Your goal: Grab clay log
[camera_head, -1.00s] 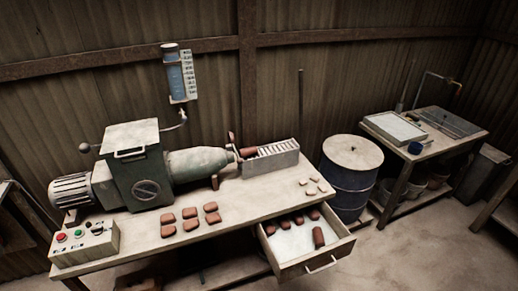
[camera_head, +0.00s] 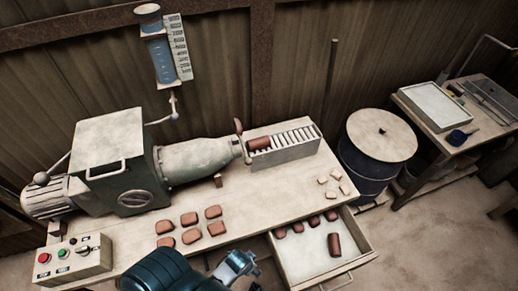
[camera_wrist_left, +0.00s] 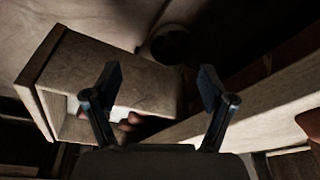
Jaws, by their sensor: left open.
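One brown clay log (camera_head: 259,144) lies on the slatted tray (camera_head: 284,147) at the extruder nozzle. Another brown clay log (camera_head: 334,245) lies in the open drawer (camera_head: 350,266), at its front right. My left arm enters from the bottom of the head view, and its gripper (camera_head: 238,265) is left of the drawer, apart from both logs. In the left wrist view my left gripper (camera_wrist_left: 159,84) is open and empty. Beyond its fingers are the drawer (camera_wrist_left: 115,72) and a few brown pieces (camera_wrist_left: 131,120), partly hidden. My right gripper is not in view.
Several clay tiles (camera_head: 191,219) lie on the table (camera_head: 140,240), and small pale pieces (camera_head: 336,174) lie near its right end. The extruder (camera_head: 110,155) and control box (camera_head: 75,260) stand at left. A drum (camera_head: 380,150) and a side table (camera_head: 460,140) stand at right.

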